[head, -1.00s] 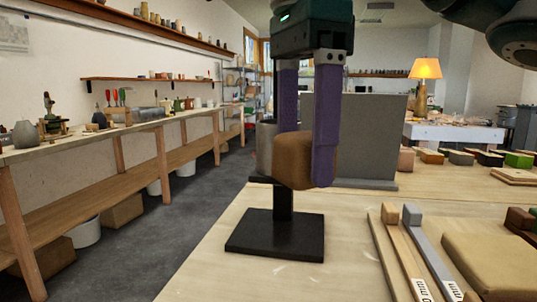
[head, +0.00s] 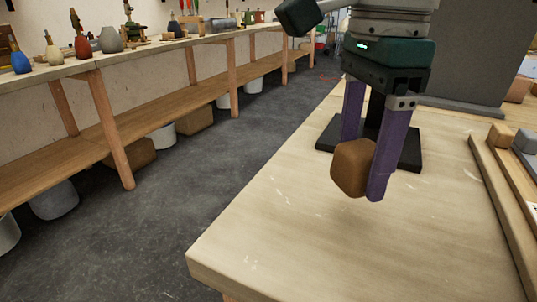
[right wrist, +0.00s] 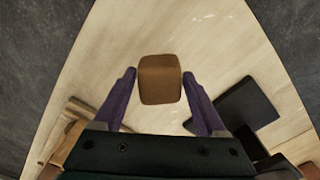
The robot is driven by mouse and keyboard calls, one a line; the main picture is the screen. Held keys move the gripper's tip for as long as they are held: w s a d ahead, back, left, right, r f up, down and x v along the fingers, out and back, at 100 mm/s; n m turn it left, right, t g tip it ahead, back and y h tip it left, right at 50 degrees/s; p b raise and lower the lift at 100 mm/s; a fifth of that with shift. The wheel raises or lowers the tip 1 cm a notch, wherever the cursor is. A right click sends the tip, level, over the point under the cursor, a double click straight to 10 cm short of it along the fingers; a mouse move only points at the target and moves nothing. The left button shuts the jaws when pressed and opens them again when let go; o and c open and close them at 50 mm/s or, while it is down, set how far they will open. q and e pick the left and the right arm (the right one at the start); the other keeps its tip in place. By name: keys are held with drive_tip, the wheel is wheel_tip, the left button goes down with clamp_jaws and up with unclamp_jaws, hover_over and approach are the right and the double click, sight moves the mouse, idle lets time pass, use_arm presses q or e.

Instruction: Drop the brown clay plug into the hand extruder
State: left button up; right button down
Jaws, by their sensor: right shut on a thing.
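The brown clay plug (head: 353,168) is a rounded brown block held between the purple fingers of my right gripper (head: 366,180). It hangs above the pale tabletop, in front of the black stand base (head: 408,152) of what looks like the hand extruder. My gripper hides most of the stand's upright, and I cannot make out the barrel. In the right wrist view the plug (right wrist: 160,79) sits between the fingertips, with the black base (right wrist: 246,104) off to the right. My left gripper is not in view.
The near part of the worktable (head: 300,230) is clear, with its edge running along the left. A grey panel (head: 460,55) stands behind, and wooden pieces (head: 505,170) lie at the right. A long side bench (head: 150,55) with bottles stands beyond the floor.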

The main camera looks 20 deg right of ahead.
sight(353, 191)
drive_tip(key=shift+f, duration=2.7)
drive_tip(key=shift+f+b, duration=0.1)
drive_tip(key=shift+b, duration=0.2)
drive_tip(key=shift+f, duration=0.15)
unclamp_jaws()
drive_tip(key=shift+r, duration=0.2)
drive_tip(key=shift+r, duration=0.3)
wheel_tip(353, 191, up, 12)
drive_tip(key=shift+f+p, duration=0.25)
drive_tip(key=shift+p, duration=0.35)
